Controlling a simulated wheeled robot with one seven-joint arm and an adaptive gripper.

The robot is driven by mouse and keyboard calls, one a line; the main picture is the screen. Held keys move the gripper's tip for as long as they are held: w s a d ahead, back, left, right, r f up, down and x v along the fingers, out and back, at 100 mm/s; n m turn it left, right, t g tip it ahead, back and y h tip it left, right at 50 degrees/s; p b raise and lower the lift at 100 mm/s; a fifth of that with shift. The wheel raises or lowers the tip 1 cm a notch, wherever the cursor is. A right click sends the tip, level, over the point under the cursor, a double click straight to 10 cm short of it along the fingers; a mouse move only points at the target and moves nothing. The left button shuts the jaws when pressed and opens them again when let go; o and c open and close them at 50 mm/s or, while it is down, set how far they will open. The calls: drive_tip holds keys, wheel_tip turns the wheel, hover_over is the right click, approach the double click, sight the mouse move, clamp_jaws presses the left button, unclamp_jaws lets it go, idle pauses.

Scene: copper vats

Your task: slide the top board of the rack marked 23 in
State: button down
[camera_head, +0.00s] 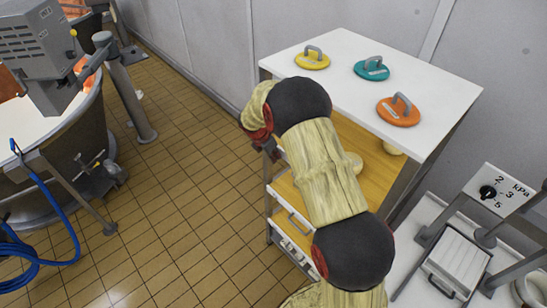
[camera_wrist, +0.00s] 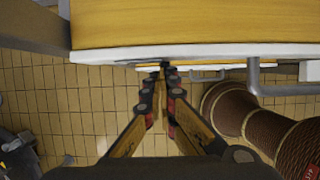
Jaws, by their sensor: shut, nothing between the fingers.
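The rack (camera_head: 335,47) has a white top and a wooden yellow board (camera_head: 378,176) just below it. No number 23 is readable on it. In the wrist view the board (camera_wrist: 190,25) fills the top, with a white front edge (camera_wrist: 220,52) running across. A grey handle (camera_wrist: 254,78) shows at the right of that edge. My gripper (camera_wrist: 164,70) is shut and empty, its fingertips at the white edge; I cannot tell if they touch. In the head view my arm hides part of the board, and my gripper is mostly hidden by the wrist.
Yellow (camera_head: 312,60), teal (camera_head: 371,69) and orange (camera_head: 398,111) handled discs lie on the rack's top. A lower handle (camera_head: 298,222) shows on the rack. A kPa dial panel (camera_head: 503,190) stands right.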

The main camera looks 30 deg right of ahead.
drive_tip(key=s+a+r+b, duration=0.1)
drive_tip(key=s+a+r, duration=0.1)
drive_tip(key=a+r, duration=0.5)
drive_tip(key=shift+v, duration=1.1)
drive_tip(key=shift+d+r, duration=0.15)
drive_tip(key=s+a+m+t+y+b, duration=0.1)
drive_tip(key=s+a+m+b, duration=0.1)
drive_tip(key=s+m+b, duration=0.5)
drive_tip(key=s+a+m+t+y+b, duration=0.1)
drive_tip(key=s+m+b, duration=0.6)
drive_tip(key=s, duration=1)
drive_tip(key=s+a+m+t+y+b, duration=0.2)
drive_tip(key=s+a+m+b, duration=0.3)
drive_tip(key=s, duration=0.7)
drive_tip(key=m+b, duration=0.2)
drive_tip(key=shift+f+b, duration=0.35)
